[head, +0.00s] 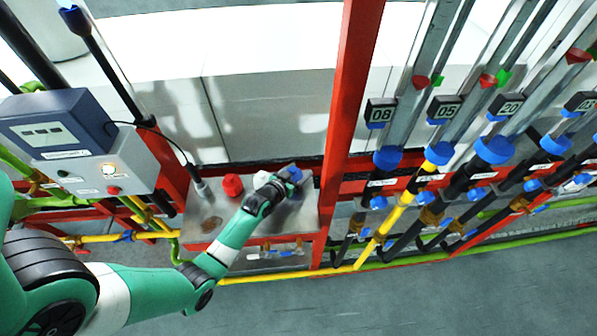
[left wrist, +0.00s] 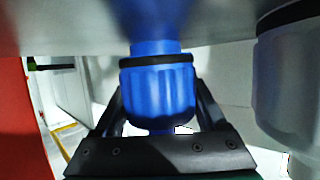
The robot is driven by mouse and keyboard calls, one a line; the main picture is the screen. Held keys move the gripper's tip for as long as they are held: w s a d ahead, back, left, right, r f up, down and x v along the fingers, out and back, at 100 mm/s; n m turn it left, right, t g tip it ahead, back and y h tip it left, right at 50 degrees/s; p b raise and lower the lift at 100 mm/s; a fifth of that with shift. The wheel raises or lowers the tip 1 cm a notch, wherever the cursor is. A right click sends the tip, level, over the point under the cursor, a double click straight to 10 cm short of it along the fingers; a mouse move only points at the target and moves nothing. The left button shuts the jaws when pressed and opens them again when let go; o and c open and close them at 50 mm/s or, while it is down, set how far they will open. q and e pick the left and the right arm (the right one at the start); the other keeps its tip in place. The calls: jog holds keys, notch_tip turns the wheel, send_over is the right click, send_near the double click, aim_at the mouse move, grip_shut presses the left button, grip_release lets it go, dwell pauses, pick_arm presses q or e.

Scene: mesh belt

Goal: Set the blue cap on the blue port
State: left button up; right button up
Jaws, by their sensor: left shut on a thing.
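In the head view, my left gripper (head: 276,184) is over the right part of a steel shelf (head: 208,216), at a small blue part (head: 293,173). In the left wrist view, the jaws of my left gripper (left wrist: 157,112) are shut on the ribbed blue cap (left wrist: 157,93), one finger on each side. A black ring circles the cap's upper end. A smooth blue piece (left wrist: 154,47) is in line with it above the ring, against a grey surface; I cannot tell whether this is the blue port or part of the cap. My right gripper is not in view.
A grey ribbed part with a black ring (left wrist: 286,85) is close right of the cap in the left wrist view. A red cap (head: 232,184) stands on the shelf. A red post (head: 350,85) rises just right of the shelf. A control box (head: 100,165) is at left.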

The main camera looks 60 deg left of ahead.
pick_arm(q)
jog(key=shift+r, duration=0.1)
jog(key=shift+r+p, duration=0.75)
jog(key=shift+p, duration=0.05)
jog(key=shift+f+b, duration=0.6)
jog(key=shift+f, duration=0.1)
dwell(0.7)
jog(key=shift+r+p, duration=0.6)
jog(key=shift+r, duration=0.1)
jog(key=shift+f+b, duration=0.75)
jog(key=shift+f, duration=0.15)
dwell(0.4)
jog(key=o, duration=1.1)
jog(key=shift+r, duration=0.15)
